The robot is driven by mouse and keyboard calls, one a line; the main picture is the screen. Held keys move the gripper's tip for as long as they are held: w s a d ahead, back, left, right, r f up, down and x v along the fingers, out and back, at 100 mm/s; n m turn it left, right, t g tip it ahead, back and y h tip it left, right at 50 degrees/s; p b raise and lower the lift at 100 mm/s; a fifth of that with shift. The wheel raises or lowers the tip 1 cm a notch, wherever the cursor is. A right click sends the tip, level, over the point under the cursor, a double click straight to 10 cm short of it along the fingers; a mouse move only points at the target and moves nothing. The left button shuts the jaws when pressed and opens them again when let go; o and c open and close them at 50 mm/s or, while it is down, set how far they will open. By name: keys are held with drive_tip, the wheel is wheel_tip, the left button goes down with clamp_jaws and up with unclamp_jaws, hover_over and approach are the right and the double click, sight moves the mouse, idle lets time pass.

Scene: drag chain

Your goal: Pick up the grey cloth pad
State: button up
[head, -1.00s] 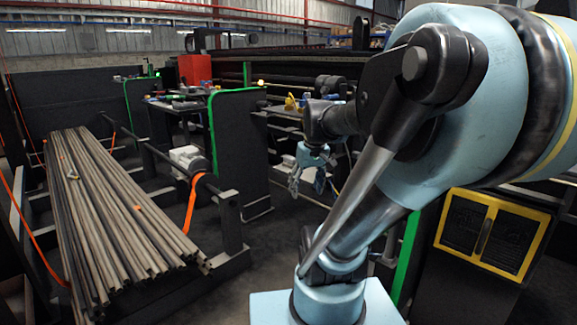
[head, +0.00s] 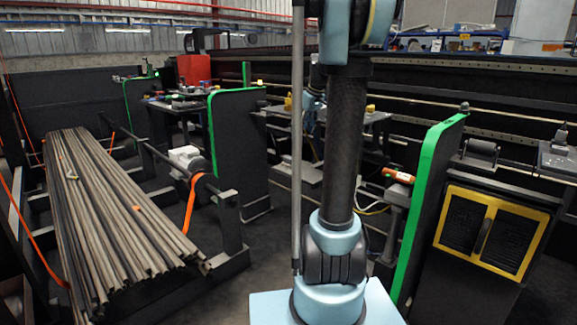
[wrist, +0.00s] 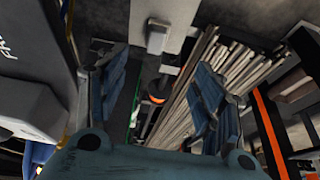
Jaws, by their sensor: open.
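I cannot pick out the grey cloth pad for sure in either view. My gripper (wrist: 164,68) is open in the wrist view, its two blue fingers spread wide with nothing between them. Beyond the fingers show the floor and the bundle of pipes, at some distance. In the head view my upright arm hides most of the gripper.
A bundle of long pipes (head: 105,215) lies on a rack at the left, also in the wrist view (wrist: 235,65). Green-edged dark panels (head: 240,145) stand mid-scene. An orange item (head: 398,175) sits near the right panel (head: 430,190). A yellow-framed cabinet (head: 492,232) is at the right.

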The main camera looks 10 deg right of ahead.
approach(290, 157)
drive_tip(key=x, duration=0.3)
drive_tip(key=s+x, duration=0.1)
drive_tip(key=x, duration=0.1)
drive_tip(key=shift+f, duration=0.3)
drive_tip(key=x, duration=0.2)
drive_tip(key=w+x, duration=0.1)
drive_tip(key=x, duration=0.1)
drive_tip(key=shift+a, duration=0.1)
drive_tip(key=shift+w+a+f, duration=0.1)
drive_tip(key=shift+f, duration=0.25)
drive_tip(key=c, duration=1.1)
